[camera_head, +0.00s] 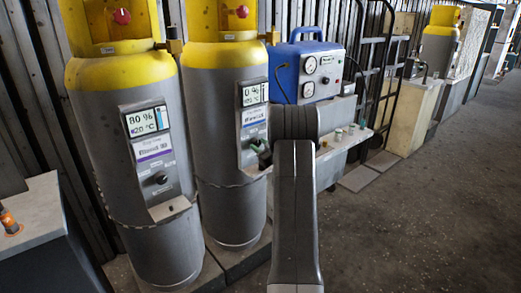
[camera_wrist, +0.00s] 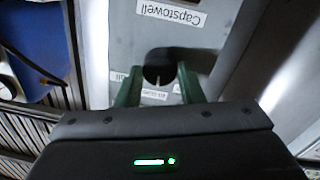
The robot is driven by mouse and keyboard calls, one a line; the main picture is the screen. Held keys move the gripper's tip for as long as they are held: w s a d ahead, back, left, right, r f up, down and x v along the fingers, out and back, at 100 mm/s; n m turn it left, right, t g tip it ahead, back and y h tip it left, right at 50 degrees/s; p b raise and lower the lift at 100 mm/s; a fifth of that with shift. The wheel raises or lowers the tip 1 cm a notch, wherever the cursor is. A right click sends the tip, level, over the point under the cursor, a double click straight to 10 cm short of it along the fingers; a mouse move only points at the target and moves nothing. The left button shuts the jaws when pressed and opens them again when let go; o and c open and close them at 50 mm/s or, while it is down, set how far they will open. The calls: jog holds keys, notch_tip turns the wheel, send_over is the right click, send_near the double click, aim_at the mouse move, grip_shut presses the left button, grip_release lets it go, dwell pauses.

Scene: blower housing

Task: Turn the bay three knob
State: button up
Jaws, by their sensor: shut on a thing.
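A dark round knob (camera_wrist: 158,75) sits on a grey panel (camera_wrist: 190,43) with an upside-down label "Capstowell" in the wrist view. My gripper (camera_wrist: 159,88) has its two green fingers on either side of the knob and is shut on it. In the head view my gripper (camera_head: 261,150) is at the panel of the second yellow-topped grey cylinder (camera_head: 228,90), below its display (camera_head: 252,93) reading 0 %. There the knob is hidden by my gripper and arm. I cannot read a bay number.
Another yellow-topped cylinder (camera_head: 125,110) stands to the left; its display (camera_head: 148,119) reads 80 % and 20 °C, with a dark knob (camera_head: 161,179) below. A blue gauge unit (camera_head: 308,70) stands behind my arm. A grey bench (camera_head: 38,218) is at lower left. The floor (camera_head: 430,210) at right is clear.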

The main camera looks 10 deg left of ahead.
jog(key=n+b, duration=0.2)
jog(key=b, duration=0.2)
jog(key=f+n+b, duration=0.1)
jog(key=n+b, duration=0.2)
jog(key=shift+b, duration=0.4)
jog(key=n+b, duration=0.4)
jog(key=shift+r+y+b, duration=0.15)
jog(key=shift+y+b, duration=0.15)
jog(key=shift+b, duration=0.05)
jog(key=shift+r+n+b, duration=0.15)
jog(key=shift+n+b, duration=0.7)
jog(key=shift+n, duration=0.15)
jog(key=o, duration=1)
jog(key=p+v, duration=0.2)
jog(key=v, duration=1.1)
jog(key=shift+s+d, duration=0.25)
jog(key=shift+d, duration=0.05)
